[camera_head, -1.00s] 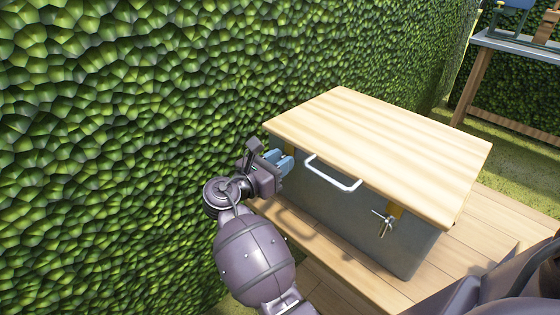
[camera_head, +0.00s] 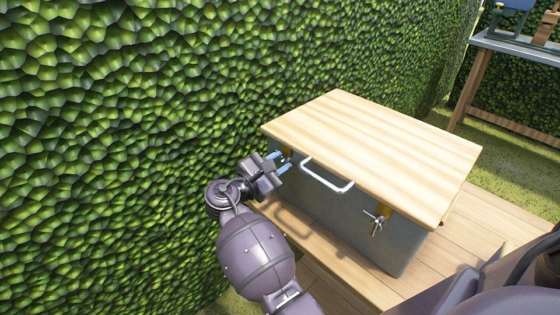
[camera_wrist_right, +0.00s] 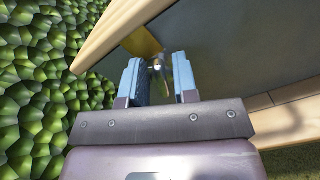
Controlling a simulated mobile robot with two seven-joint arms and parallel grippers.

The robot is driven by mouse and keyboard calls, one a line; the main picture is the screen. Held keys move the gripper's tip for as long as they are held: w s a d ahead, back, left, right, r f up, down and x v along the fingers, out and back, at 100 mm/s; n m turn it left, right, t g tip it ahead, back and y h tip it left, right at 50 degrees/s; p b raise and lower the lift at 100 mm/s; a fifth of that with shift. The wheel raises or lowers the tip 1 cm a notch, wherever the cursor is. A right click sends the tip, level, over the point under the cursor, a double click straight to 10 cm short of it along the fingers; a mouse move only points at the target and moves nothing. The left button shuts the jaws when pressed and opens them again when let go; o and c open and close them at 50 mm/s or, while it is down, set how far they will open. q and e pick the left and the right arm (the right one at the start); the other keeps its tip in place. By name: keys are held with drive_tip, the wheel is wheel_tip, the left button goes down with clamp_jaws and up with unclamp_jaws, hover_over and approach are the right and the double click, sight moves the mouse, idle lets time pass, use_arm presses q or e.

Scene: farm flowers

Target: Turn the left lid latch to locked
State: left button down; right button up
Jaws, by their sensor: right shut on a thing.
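A grey box with a pale wooden lid (camera_head: 370,145) stands on a wooden platform. Its left latch (camera_wrist_right: 157,62) is a small metal piece below a yellow plate (camera_wrist_right: 142,43) under the lid's edge. My right gripper (camera_head: 284,165) is at the left end of the box's front. In the right wrist view its blue fingers (camera_wrist_right: 160,75) stand on both sides of the latch, shut on it. The latch is mostly hidden in the head view, and its exact angle is unclear. My left gripper is not in view.
A white handle (camera_head: 328,176) sticks out from the middle of the box front. The right latch (camera_head: 376,222) hangs below its own yellow plate. A dense green hedge (camera_head: 130,110) rises close to my right gripper's left. A table (camera_head: 500,45) stands far back right.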

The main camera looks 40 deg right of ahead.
drive_tip(key=m, duration=0.3)
drive_tip(key=shift+s, duration=0.15)
drive_tip(key=shift+s+d+f+m+b, duration=0.1)
drive_tip(key=shift+f+m, duration=0.1)
drive_tip(key=shift+m, duration=1.45)
drive_tip(key=shift+s+a+f+m+b, duration=0.1)
drive_tip(key=shift+f+m, duration=0.05)
drive_tip(key=shift+m, duration=1.45)
drive_tip(key=shift+d+f+m+b, duration=0.1)
drive_tip(key=shift+f+m, duration=0.1)
drive_tip(key=shift+m, duration=1.45)
drive_tip(key=o, duration=0.9)
drive_tip(key=shift+c, duration=0.2)
